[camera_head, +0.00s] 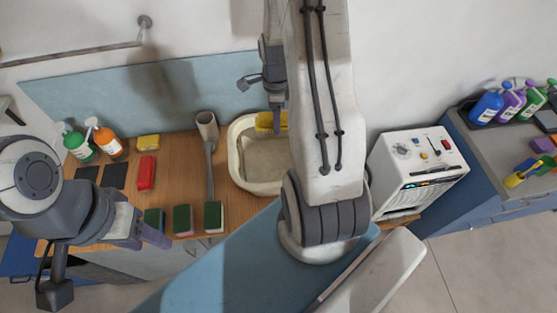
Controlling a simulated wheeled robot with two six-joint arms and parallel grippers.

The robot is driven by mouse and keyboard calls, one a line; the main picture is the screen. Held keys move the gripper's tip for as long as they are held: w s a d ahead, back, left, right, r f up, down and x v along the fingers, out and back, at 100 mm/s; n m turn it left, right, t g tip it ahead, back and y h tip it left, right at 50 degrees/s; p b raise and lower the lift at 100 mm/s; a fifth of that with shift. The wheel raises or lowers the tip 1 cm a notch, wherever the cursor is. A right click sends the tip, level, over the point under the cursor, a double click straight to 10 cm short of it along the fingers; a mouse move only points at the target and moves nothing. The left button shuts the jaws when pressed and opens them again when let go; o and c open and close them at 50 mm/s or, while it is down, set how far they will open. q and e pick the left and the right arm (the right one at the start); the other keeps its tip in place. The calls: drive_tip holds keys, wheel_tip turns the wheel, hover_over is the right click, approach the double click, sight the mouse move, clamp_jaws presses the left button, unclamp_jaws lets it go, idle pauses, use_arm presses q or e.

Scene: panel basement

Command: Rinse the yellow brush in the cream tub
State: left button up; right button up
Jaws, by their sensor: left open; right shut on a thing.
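The cream tub (238,172) stands on the wooden counter, near the wall in the middle of the view. My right gripper (276,123) points down at the tub's back part and is shut on the yellow brush (264,122). The brush is over the back of the tub's opening; I cannot tell whether it touches the contents. My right arm hides the tub's right side and part of the brush. My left gripper (148,233) is open and empty at the counter's front edge, near the green sponges.
Several green sponges (183,220) line the counter's front. A red block (147,173), a yellow sponge (149,142), a grey long-handled thing (209,160) and spray bottles (108,140) lie or stand left. A white machine (420,165) stands right of the tub.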

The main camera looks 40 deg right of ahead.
idle(0.3)
drive_tip(key=shift+r, duration=3)
